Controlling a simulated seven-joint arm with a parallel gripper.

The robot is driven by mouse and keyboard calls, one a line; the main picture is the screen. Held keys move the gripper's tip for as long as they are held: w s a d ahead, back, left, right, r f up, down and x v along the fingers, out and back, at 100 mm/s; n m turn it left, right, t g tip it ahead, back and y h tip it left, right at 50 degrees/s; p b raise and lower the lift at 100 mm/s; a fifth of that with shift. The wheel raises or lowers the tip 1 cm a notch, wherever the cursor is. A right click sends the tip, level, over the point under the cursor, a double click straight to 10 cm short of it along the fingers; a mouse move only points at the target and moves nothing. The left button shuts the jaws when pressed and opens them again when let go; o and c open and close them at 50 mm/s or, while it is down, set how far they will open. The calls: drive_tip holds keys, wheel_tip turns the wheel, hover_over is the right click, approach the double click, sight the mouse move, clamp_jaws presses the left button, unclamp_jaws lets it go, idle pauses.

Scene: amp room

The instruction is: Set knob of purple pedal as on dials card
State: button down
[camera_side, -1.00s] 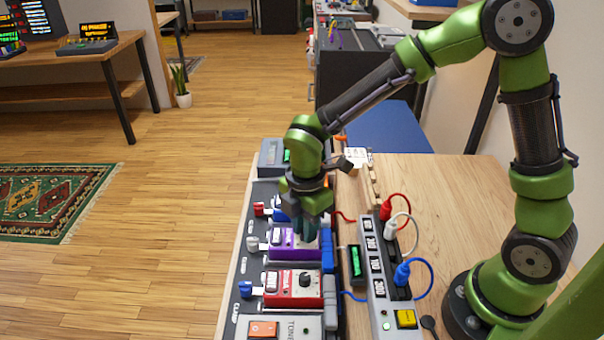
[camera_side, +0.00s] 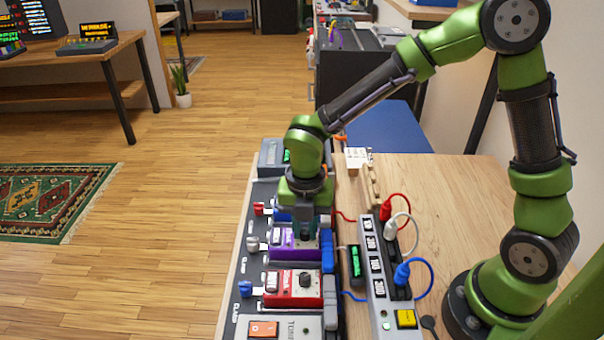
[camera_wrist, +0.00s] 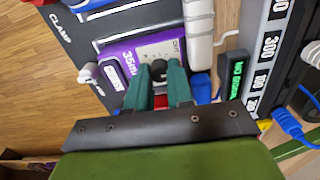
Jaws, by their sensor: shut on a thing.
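The purple pedal (camera_side: 286,250) sits on the dark pedalboard between a red pedal and a blue one. It also shows in the wrist view (camera_wrist: 128,51), with a pale dial plate around its black knob (camera_wrist: 159,68). My gripper (camera_side: 304,230) points down over this pedal; in the wrist view its green fingers (camera_wrist: 159,82) are shut on the knob, one on each side. The knob's pointer is hidden by the fingers. A white card (camera_side: 357,157) stands at the back of the bench; its markings are too small to read, and I cannot tell if it is the dials card.
The red pedal (camera_side: 290,289) with its own black knob stands in front. A power strip (camera_side: 378,270) with red, white and blue plugs lies to the right. A small green-lit display (camera_side: 355,262) stands between. Bare wooden bench is free further right.

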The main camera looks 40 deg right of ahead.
sight(304, 231)
idle(0.4)
drive_tip(key=c, duration=1)
unclamp_jaws()
drive_tip(key=shift+r, duration=0.15)
drive_tip(key=shift+r, duration=3.95)
